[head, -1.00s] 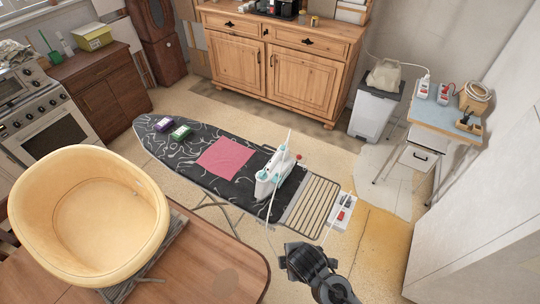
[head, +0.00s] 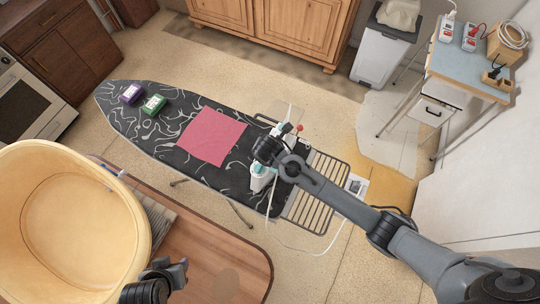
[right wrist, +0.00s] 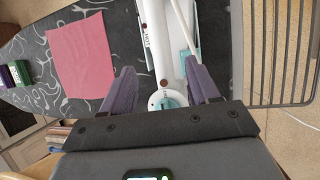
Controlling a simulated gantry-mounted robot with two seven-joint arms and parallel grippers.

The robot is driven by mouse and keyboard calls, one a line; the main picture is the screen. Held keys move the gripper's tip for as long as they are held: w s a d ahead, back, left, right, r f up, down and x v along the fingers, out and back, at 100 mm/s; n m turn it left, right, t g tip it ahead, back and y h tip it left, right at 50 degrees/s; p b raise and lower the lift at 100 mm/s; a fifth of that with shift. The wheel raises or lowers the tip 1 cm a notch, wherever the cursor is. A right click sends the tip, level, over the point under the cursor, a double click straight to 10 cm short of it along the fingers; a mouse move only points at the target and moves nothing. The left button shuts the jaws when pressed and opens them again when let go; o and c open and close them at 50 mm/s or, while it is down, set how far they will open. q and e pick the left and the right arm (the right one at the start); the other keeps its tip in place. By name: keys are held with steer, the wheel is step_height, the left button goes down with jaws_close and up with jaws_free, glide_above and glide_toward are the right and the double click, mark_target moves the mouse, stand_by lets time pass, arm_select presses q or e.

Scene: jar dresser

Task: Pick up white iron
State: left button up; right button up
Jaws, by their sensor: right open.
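The white iron (head: 261,178) with teal parts is on the dark patterned ironing board (head: 165,135), beside its metal rack end. My right gripper (head: 268,153) is over the iron and hides its middle in the head view. In the right wrist view, the open fingers of my right gripper (right wrist: 160,88) are on either side of the iron's white body (right wrist: 155,35), with a teal dial between them. I cannot tell whether they touch it. My left gripper (head: 172,272) is at the bottom of the head view, away from the iron; its jaw opening is unclear.
A pink cloth (head: 212,136) lies left of the iron. A purple box (head: 132,93) and a green box (head: 154,105) are farther left on the board. A cord (head: 290,247) hangs near the metal rack (head: 322,185). A yellow tub (head: 70,220) is on the wooden table at lower left.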

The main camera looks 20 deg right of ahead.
steer(key=shift+x, duration=1.05)
steer(key=shift+p+x, duration=0.3)
steer(key=shift+x, duration=2.7)
steer(key=shift+d, duration=0.15)
jaws_close()
steer(key=shift+w+r, duration=0.1)
steer(key=shift+r, duration=0.15)
